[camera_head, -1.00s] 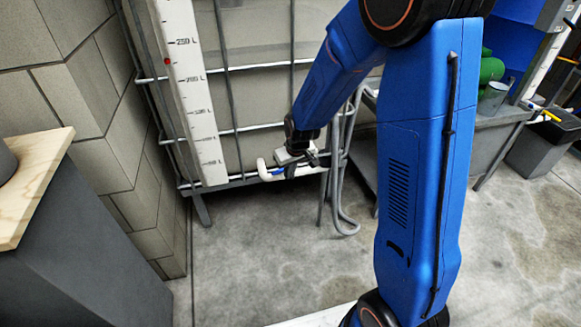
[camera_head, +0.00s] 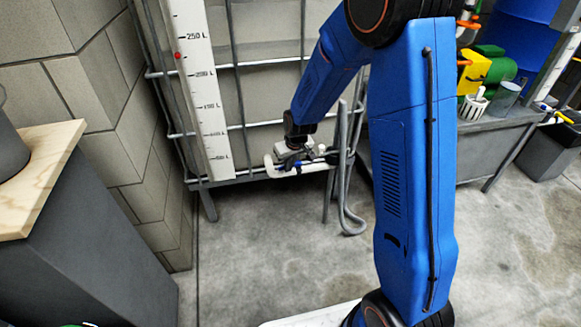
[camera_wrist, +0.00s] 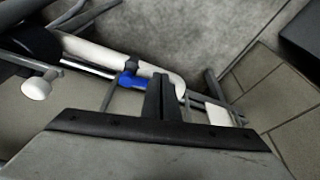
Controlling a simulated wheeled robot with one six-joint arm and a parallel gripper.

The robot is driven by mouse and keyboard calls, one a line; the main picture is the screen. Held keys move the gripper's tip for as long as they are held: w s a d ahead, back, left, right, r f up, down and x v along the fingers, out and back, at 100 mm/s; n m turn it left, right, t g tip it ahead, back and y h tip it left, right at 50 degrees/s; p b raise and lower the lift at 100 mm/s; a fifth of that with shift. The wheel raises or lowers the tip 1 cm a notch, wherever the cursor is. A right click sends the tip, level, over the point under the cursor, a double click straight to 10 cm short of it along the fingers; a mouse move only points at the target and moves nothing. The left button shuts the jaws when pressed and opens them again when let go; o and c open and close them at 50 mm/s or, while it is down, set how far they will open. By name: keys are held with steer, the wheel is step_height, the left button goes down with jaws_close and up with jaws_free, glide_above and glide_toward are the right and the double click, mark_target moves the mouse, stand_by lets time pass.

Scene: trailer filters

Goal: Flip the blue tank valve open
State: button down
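The white outlet pipe (camera_head: 313,167) runs along the low front of the caged tank and bends at its left end. The blue valve handle (camera_head: 299,164) sits on it, small and partly hidden by my gripper (camera_head: 287,157). In the wrist view the blue handle (camera_wrist: 131,80) lies just left of the black fingers of my gripper (camera_wrist: 160,80), near the pipe's elbow (camera_wrist: 172,83). The fingers are together with nothing seen between them. I cannot tell whether they touch the handle, nor exactly how it is turned.
A metal cage (camera_head: 240,127) and a level scale (camera_head: 200,95) stand behind the pipe. A bent grey tube (camera_head: 343,190) hangs right of it. A wood-topped cabinet (camera_head: 45,165) is at left, and a bench (camera_head: 440,150) with parts at right. The concrete floor in front is clear.

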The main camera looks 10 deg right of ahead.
steer(key=shift+w+a, duration=0.3)
steer(key=shift+w, duration=0.15)
steer(key=shift+s+d, duration=0.1)
steer(key=shift+s+d, duration=0.45)
steer(key=shift+s, duration=0.05)
steer(key=shift+s, duration=0.1)
